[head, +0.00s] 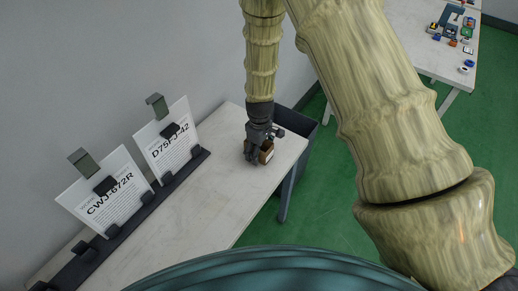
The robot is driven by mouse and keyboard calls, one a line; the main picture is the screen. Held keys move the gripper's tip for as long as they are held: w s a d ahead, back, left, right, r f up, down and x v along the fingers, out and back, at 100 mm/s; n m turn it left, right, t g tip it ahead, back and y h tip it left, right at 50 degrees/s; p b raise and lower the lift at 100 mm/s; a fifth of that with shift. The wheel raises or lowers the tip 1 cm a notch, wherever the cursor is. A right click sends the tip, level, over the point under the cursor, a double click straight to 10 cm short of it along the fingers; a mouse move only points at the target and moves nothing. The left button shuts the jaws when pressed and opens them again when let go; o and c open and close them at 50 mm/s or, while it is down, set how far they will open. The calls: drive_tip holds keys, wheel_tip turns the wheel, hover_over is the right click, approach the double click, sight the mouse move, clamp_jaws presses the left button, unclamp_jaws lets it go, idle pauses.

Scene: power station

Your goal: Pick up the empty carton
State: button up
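A small brown carton (267,153) is at the far end of the pale table, with a light patch on one side. It is partly hidden by my gripper (257,154). My gripper points down at the carton, with a dark finger on its left side and dark parts above and behind it. The overlap hides whether the fingers touch or grip the carton, and whether it rests on the table. I cannot see inside the carton.
The pale table (222,190) has clear room in front of the carton. Cards marked CWJ-672R (105,198) and D75FJ-42 (168,145) stand in a black rack along the wall. A dark bin (300,125) is beyond the table's end. Another table (415,50) holds several small items.

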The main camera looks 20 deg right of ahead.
drive_tip(key=shift+c, duration=0.4)
drive_tip(key=c, duration=0.9)
drive_tip(key=shift+o, duration=0.2)
drive_tip(key=shift+r, duration=0.1)
